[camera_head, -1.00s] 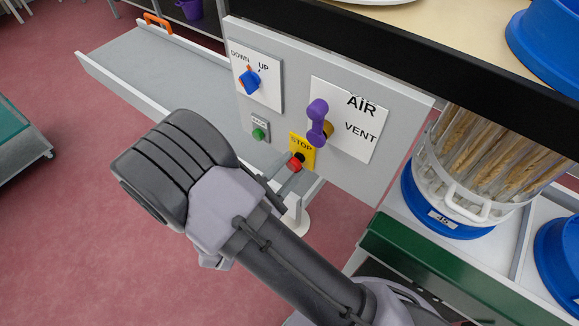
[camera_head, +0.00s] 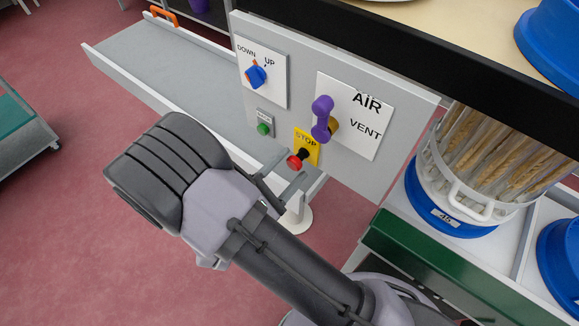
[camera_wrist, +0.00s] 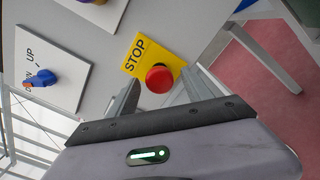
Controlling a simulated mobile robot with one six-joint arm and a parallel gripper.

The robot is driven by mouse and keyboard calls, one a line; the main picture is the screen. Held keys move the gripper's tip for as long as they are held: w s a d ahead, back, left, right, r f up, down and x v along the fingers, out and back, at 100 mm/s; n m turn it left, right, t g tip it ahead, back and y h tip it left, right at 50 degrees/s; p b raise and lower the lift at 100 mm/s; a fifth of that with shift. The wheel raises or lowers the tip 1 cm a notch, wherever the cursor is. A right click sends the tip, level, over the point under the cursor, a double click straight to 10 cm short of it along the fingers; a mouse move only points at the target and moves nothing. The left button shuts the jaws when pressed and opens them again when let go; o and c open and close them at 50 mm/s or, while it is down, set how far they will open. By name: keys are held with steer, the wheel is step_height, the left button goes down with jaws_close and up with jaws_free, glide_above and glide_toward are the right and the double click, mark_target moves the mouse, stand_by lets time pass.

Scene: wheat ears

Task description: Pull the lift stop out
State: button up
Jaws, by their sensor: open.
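The lift stop is a red round knob (camera_head: 298,160) on a short black stem, in front of a yellow STOP plate (camera_head: 312,143) low on the grey panel. In the wrist view the red knob (camera_wrist: 159,80) shows face-on below the word STOP, between my two fingers. My gripper (camera_head: 284,172) is open. Its grey fingers lie on either side of the knob, close to it, and do not appear shut on it. The knob stands off the plate, with the dark stem visible behind it in the head view.
The panel (camera_head: 380,175) also carries a blue DOWN/UP switch (camera_head: 256,76), a green button (camera_head: 263,129) and a purple AIR/VENT lever (camera_head: 322,120). A blue-based bin of wheat ears (camera_head: 450,218) stands to the right. A grey tray (camera_head: 150,75) lies behind the panel.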

steer(key=p+v, duration=0.3)
steer(key=v, duration=1.4)
steer(key=shift+s, duration=0.2)
steer(key=shift+a, duration=0.15)
